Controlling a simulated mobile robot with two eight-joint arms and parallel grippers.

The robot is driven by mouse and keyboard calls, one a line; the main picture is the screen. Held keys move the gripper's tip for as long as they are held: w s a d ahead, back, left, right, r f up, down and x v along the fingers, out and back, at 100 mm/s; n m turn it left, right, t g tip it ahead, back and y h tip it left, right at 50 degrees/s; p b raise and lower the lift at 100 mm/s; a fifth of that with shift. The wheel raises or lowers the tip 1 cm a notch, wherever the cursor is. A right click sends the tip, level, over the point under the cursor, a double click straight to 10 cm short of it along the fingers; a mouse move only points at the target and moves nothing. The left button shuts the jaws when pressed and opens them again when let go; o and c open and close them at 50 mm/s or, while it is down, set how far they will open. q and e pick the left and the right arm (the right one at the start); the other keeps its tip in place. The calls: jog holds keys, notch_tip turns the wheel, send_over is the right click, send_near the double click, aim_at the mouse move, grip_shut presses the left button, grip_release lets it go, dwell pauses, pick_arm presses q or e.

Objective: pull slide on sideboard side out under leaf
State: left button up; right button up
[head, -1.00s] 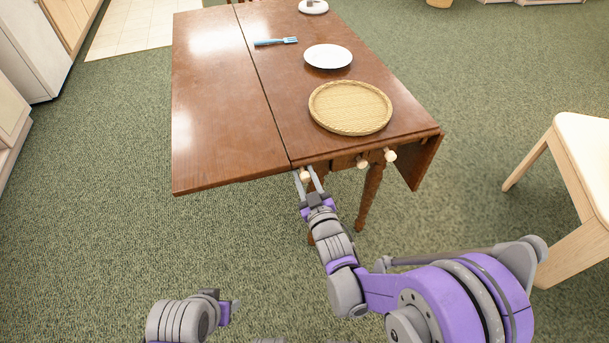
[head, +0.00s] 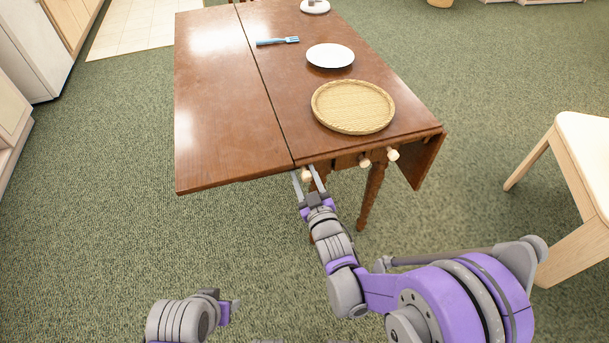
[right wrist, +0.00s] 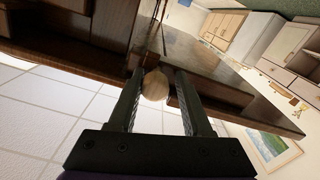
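A brown wooden drop-leaf table (head: 290,100) stands ahead. Its left leaf (head: 225,125) is level; the right leaf (head: 428,160) hangs down. Three pale round knobs show at the near end: a left knob (head: 306,175) by the leaf seam, a middle knob (head: 364,162) and a right knob (head: 393,155). My right gripper (head: 308,172) is at the left knob, fingers apart on either side of it. In the right wrist view the knob (right wrist: 155,84) sits between the fingertips, with a gap on the right finger's side. My left arm shows at bottom left; its fingers are not clear.
A pale chair (head: 575,160) stands at right. Cabinets line the far left. Green carpet around the table is clear.

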jog(key=v, duration=1)
jog(key=shift+s+d+p, duration=0.15)
jog(key=shift+s+p, duration=0.15)
jog(key=shift+s, duration=0.1)
